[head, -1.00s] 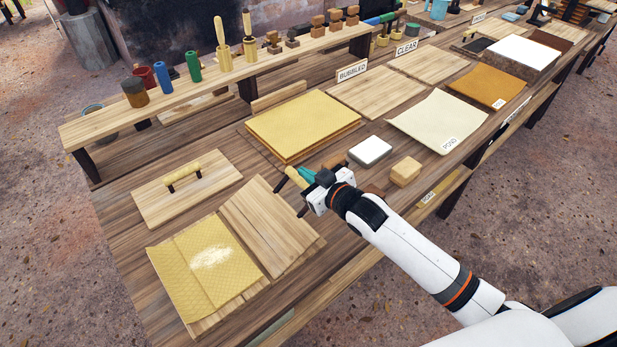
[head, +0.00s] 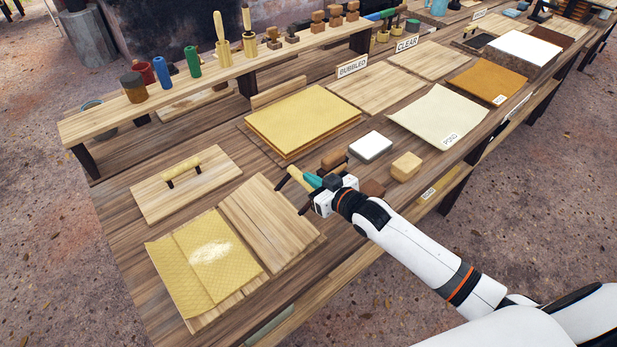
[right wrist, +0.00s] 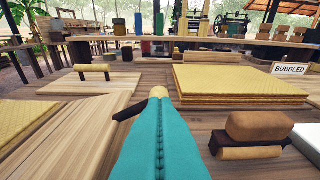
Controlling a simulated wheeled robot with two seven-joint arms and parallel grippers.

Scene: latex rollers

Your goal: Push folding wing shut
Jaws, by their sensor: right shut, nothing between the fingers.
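The folding wing appears to be the bare planked wooden panel (head: 268,218) on the near bench. It lies flat and open, right of a panel bearing a yellow latex sheet (head: 178,275) with white powder on it. My right gripper (head: 311,190) is right of the wing's far corner, above the bench. It is shut. A teal stitched piece (head: 313,180) lies along it and fills the middle of the right wrist view (right wrist: 160,140), hiding the fingertips. A tan rounded end (head: 298,177) and dark rods show just past it. My left gripper is out of view.
A board with a roller-like handle (head: 183,170) lies behind the yellow sheet. Stacked yellow sheets (head: 302,118), a white block (head: 370,146) and a tan block (head: 406,166) stand near my right gripper. A raised shelf (head: 200,90) holds tools at the back.

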